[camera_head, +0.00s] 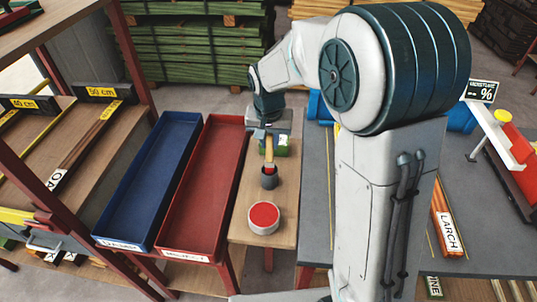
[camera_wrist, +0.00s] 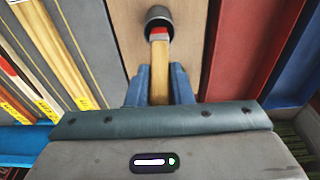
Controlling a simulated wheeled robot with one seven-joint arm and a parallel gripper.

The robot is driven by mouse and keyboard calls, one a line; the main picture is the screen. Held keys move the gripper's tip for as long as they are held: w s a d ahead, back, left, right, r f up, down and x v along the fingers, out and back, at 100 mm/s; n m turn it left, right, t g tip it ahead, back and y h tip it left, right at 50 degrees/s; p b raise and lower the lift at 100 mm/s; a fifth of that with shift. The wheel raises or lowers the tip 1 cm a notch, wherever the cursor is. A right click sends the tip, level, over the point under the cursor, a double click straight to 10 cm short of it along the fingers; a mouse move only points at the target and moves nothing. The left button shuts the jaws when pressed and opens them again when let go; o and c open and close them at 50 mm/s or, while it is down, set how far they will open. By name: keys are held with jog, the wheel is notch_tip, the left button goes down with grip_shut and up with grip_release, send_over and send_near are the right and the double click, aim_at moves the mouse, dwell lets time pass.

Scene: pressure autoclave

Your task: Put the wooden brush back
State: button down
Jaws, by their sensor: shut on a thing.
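The wooden brush has a pale wood handle (camera_head: 268,152) with a red band at its lower end. In the wrist view the handle (camera_wrist: 160,82) runs between the blue fingers of my gripper (camera_wrist: 160,88), which is shut on it. My gripper (camera_head: 267,135) is above the narrow wooden table in the head view. The brush's red end meets the mouth of a dark grey cup (camera_head: 269,180), also seen in the wrist view (camera_wrist: 159,14). The bristles are hidden, and I cannot tell how deep they sit in the cup.
A tin of red paint (camera_head: 264,217) stands in front of the cup on the wooden table (camera_head: 244,238). A red tray (camera_head: 203,180) and a blue tray (camera_head: 152,180) lie left. A grey bench with larch strips (camera_head: 446,222) is right.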

aim_at(270, 161)
jog(key=shift+f, duration=2.3)
jog(key=shift+f, duration=0.2)
jog(key=c, duration=1.3)
grip_release()
jog(key=shift+r, duration=0.1)
